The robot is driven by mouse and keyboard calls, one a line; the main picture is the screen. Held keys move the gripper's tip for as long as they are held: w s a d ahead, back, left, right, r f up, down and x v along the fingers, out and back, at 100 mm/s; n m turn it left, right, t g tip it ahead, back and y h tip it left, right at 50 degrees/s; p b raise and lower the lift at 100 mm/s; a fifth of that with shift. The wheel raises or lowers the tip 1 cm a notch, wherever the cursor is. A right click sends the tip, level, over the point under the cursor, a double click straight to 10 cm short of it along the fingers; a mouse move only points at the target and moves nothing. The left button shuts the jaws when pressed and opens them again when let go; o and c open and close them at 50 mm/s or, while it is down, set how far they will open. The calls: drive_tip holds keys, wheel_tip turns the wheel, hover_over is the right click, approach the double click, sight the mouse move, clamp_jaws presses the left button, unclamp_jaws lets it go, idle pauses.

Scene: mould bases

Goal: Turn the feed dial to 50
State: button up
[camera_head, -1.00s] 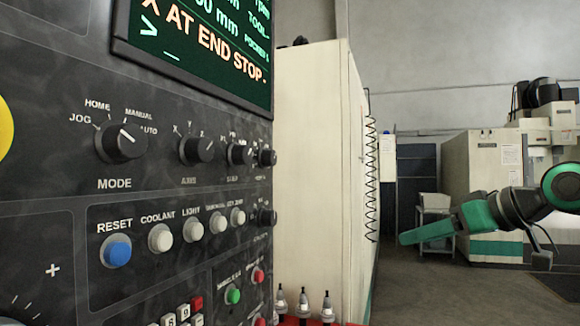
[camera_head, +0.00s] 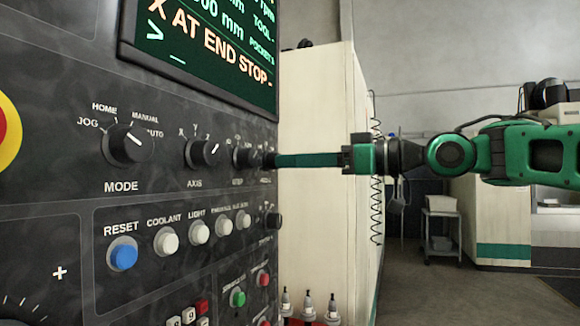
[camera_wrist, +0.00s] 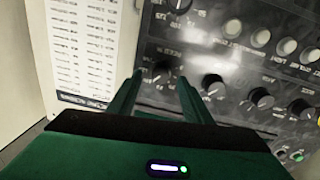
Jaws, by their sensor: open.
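The control panel (camera_head: 75,190) fills the left of the head view. The small black dial at the right end of its upper row (camera_head: 268,160) appears to be the feed dial; its label is too small to read surely. In the wrist view this dial (camera_wrist: 162,72) shows between my fingertips, upside down. My gripper (camera_head: 276,160) reaches in from the right, level with the dial, its fingertips at or just short of it. My gripper also shows in the wrist view (camera_wrist: 160,77), open, one finger on each side of the dial. I cannot tell the dial's setting or whether the fingers touch it.
The MODE dial (camera_head: 128,145), AXIS dial (camera_head: 203,152) and step dial (camera_head: 246,156) stand in the same row. Another dial (camera_head: 270,220) sits below. Buttons, including the blue RESET button (camera_head: 123,254), lie underneath. The screen (camera_head: 200,50) reads X AT END STOP.

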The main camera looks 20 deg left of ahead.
sight(273, 161)
drive_tip(key=shift+w+a, duration=0.2)
drive_tip(key=shift+a, duration=1.15)
drive_tip(key=c, duration=1.1)
drive_tip(key=shift+o, duration=0.2)
drive_tip(key=shift+n, duration=0.3)
drive_tip(key=shift+w+d+f+n+g+y, duration=0.1)
drive_tip(key=shift+n+y, duration=0.05)
drive_tip(key=shift+n, duration=2.45)
drive_tip(key=shift+w+a+n+g+y, duration=0.1)
drive_tip(key=shift+n, duration=2.5)
drive_tip(key=shift+d+f+n+g+y, duration=0.1)
drive_tip(key=shift+n+y, duration=0.05)
drive_tip(key=shift+n, duration=2.45)
